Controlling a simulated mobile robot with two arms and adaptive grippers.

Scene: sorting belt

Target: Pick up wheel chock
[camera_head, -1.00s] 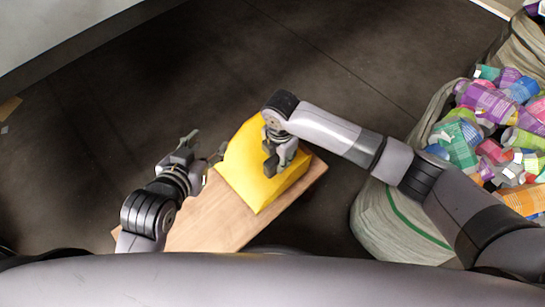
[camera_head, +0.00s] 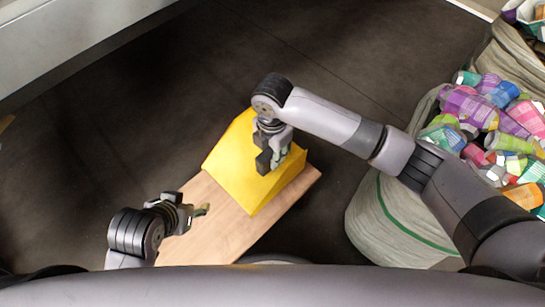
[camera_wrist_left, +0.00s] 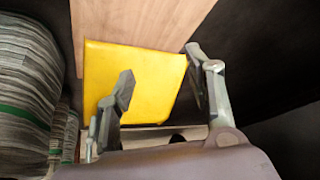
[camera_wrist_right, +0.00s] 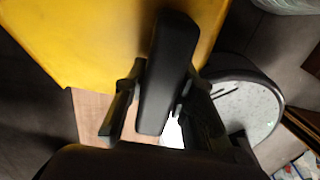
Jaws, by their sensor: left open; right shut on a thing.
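The wheel chock (camera_head: 235,165) is a yellow wedge on a wooden board (camera_head: 215,225), in the middle of the head view. It also shows in the left wrist view (camera_wrist_left: 150,80) and the right wrist view (camera_wrist_right: 75,35). My right gripper (camera_head: 270,160) is over the chock's top. In the right wrist view, its fingers (camera_wrist_right: 165,115) are closed around a black bar at the chock, which looks like its handle. How the bar joins the chock is hidden. My left gripper (camera_head: 188,207) is open and empty, left of the chock and apart from it, above the board's left part.
A large pale sack (camera_head: 385,220) with a green stripe stands at right, full of coloured bottles (camera_head: 490,125). A grey ledge (camera_head: 60,35) runs along the upper left. The dark floor (camera_head: 340,50) behind the chock is clear.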

